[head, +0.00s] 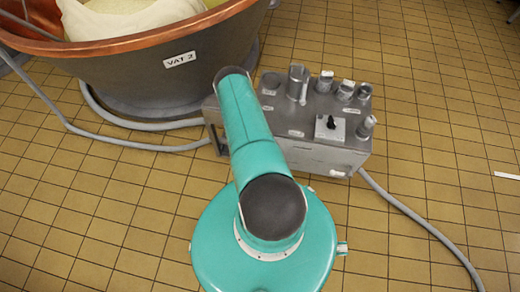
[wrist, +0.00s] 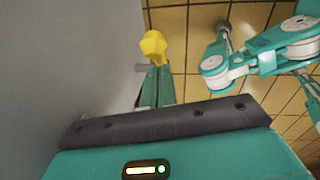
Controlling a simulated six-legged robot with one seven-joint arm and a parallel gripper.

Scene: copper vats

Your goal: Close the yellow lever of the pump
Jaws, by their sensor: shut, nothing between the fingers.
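The pump (head: 330,155) is a grey metal box with several cylindrical fittings and a black knob on top, standing beside the vat in the head view. My arm covers its left part, and no yellow lever shows there. In the wrist view a yellow piece (wrist: 153,44), which looks like the lever, sits beside a large grey surface with a short grey stub near it. My gripper (wrist: 156,72) is shut and empty, its green fingers pointing at the yellow piece. Fingertips and yellow piece overlap in the picture; I cannot tell whether they touch. The head view hides my gripper.
A copper-rimmed vat (head: 130,60) labelled VAT 2 stands at the upper left. A grey hose (head: 130,143) runs along the floor between vat and pump, and a cable (head: 415,217) trails to the lower right. The tiled floor (head: 440,110) at right is mostly clear.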

